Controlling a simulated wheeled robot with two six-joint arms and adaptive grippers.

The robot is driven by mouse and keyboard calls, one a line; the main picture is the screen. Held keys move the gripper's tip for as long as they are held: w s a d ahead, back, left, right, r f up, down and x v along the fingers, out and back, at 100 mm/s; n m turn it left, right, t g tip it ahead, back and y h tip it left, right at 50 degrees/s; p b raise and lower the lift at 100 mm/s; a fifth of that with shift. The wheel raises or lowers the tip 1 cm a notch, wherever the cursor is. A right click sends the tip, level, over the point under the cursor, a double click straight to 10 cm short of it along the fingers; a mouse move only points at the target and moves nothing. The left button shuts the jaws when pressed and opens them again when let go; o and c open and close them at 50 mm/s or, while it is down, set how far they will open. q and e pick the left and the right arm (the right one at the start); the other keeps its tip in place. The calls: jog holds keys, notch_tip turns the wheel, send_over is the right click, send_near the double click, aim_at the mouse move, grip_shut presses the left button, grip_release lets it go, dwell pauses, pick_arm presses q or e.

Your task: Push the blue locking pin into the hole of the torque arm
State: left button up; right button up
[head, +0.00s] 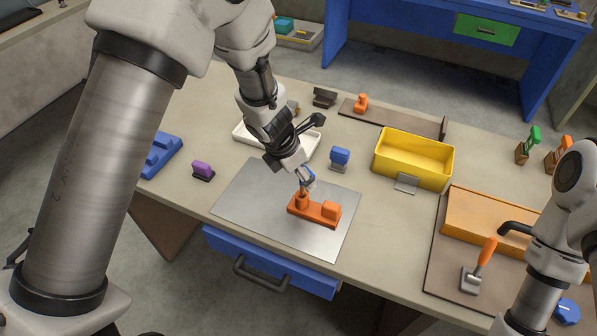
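The orange torque arm (318,215) lies on the grey metal sheet in the middle of the table. It has a raised round boss at its left end and a block at its right end. My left gripper (306,182) points down just above the boss. It appears closed around a small blue piece, the locking pin (309,174), which is partly hidden by the fingers. I cannot tell whether the pin's lower end touches the boss; the hole is hidden. My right arm stands at the right edge, and its gripper is out of view.
The metal sheet (245,205) has free room around the torque arm. A blue block (340,156) on a grey base and a yellow bin (415,151) stand behind. A white tray (242,134) lies behind my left gripper. A purple-topped piece (203,169) stands left; an orange-handled scraper (486,255) lies right.

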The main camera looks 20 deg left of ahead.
pick_arm(q)
jog(key=shift+f+b, duration=1.85)
jog(key=shift+f, duration=0.15)
jog(key=o, duration=1.2)
jog(key=v, duration=1.2)
jog(key=shift+r, duration=0.1)
